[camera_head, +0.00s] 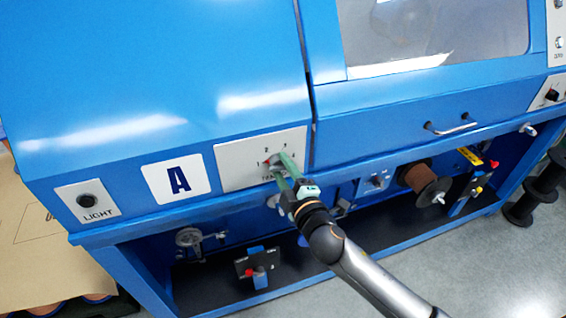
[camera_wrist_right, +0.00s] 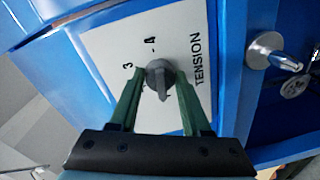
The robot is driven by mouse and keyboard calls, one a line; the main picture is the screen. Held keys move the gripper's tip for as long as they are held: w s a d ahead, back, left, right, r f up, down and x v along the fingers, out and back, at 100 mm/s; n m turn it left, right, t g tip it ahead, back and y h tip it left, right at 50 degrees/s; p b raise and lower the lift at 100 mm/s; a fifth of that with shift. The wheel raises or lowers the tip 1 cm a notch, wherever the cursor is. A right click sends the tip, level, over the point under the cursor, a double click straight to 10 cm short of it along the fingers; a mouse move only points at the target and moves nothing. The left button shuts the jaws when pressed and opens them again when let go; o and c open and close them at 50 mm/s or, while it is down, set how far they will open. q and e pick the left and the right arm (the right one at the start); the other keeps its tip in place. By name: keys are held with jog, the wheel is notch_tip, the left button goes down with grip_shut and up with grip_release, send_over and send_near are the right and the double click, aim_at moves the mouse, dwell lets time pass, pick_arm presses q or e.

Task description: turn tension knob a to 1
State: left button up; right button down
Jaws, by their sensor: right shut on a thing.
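Tension knob A (camera_wrist_right: 158,76) is a grey round knob with a raised grip bar, on a white panel (camera_head: 232,162) marked TENSION beside the large letter A. In the head view a small red mark shows at the knob's left side, near the numeral 1; the rest of the knob is largely behind my fingers. My right gripper (camera_head: 280,164) is at the knob, and its green fingers (camera_wrist_right: 158,88) stand on either side of it, shut on it. In the wrist view the numerals 3 and 4 show; the lower part of the dial is partly hidden. My left gripper is not in view.
A LIGHT switch plate (camera_head: 90,201) and the A label (camera_head: 177,179) are left of the panel. A metal handle (camera_head: 450,128) is on the blue cover to the right. Below are a copper-coloured spool (camera_head: 420,180), another small dial (camera_head: 377,182) and pulleys.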

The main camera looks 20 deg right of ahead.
jog(key=shift+n+p, duration=0.45)
jog(key=shift+n, duration=0.35)
jog(key=shift+c, duration=1.8)
grip_release()
jog(key=s+b, duration=0.1)
jog(key=s, duration=1.1)
jog(key=shift+s+d+r, duration=0.25)
jog(key=shift+d+r, duration=0.15)
jog(key=shift+r, duration=0.05)
